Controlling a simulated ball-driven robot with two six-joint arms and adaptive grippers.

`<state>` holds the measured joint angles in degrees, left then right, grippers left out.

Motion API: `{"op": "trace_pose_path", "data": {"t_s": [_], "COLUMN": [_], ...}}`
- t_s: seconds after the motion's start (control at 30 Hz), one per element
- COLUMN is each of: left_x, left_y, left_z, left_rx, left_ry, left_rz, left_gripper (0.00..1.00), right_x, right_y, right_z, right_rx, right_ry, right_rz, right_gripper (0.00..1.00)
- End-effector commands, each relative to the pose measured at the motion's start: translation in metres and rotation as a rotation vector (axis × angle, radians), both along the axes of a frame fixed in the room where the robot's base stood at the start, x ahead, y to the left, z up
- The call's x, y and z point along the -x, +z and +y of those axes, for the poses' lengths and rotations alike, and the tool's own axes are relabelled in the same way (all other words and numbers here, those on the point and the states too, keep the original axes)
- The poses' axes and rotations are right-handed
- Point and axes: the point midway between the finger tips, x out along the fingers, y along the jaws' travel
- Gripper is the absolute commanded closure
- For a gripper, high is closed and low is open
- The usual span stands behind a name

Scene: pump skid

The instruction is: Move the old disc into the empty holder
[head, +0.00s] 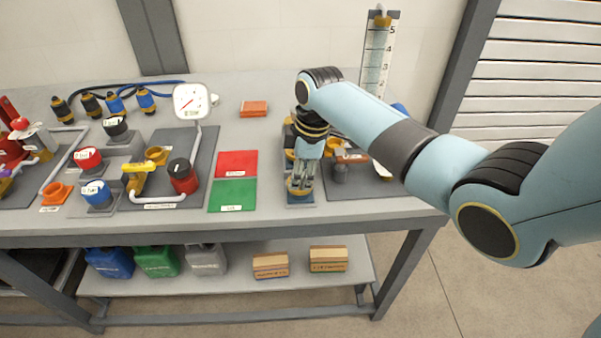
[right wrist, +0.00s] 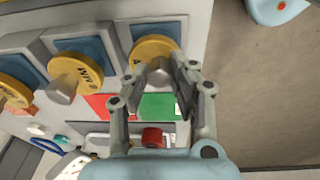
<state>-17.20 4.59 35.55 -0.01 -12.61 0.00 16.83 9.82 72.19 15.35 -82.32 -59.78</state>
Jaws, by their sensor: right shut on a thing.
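My right gripper (head: 303,180) points down at the near end of a row of holders. In the right wrist view its fingers (right wrist: 168,72) are closed around the knob of a yellow disc (right wrist: 146,50), which sits at a blue-faced holder (right wrist: 163,30). In the head view this disc (head: 297,189) shows under the fingers, low over the blue holder (head: 301,199); whether it still touches is unclear. I cannot make out an empty holder. My left gripper is out of view.
A red mat (head: 237,163) and a green mat (head: 233,195) lie left of the holders. A pump plate (head: 150,198) with a gauge (head: 191,101) stands further left. A grey plate (head: 350,190) with fittings lies close right. A tall scale (head: 378,55) stands behind.

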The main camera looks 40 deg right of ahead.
Motion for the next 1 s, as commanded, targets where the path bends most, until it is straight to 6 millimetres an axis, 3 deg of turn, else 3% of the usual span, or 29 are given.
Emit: {"op": "trace_pose_path", "data": {"t_s": [0.27,0.3,0.5,0.8,1.0], "left_x": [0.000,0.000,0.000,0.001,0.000], "left_y": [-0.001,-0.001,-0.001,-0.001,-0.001], "left_z": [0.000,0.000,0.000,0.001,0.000], "left_rx": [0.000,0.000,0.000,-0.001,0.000], "left_ry": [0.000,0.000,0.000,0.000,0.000], "left_rz": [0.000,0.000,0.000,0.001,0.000], "left_gripper": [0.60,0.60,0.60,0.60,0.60], "right_x": [0.000,0.000,0.000,0.000,0.004], "right_y": [-0.002,-0.002,-0.002,0.002,0.033], "right_z": [0.000,0.000,0.000,0.000,-0.004], "right_rx": [0.000,0.000,0.000,0.000,0.003], "right_ry": [0.000,0.000,0.000,0.000,0.001], "right_rz": [0.000,0.000,0.000,0.000,-0.004], "right_gripper": [1.00,0.73,0.50,0.50,0.50]}}
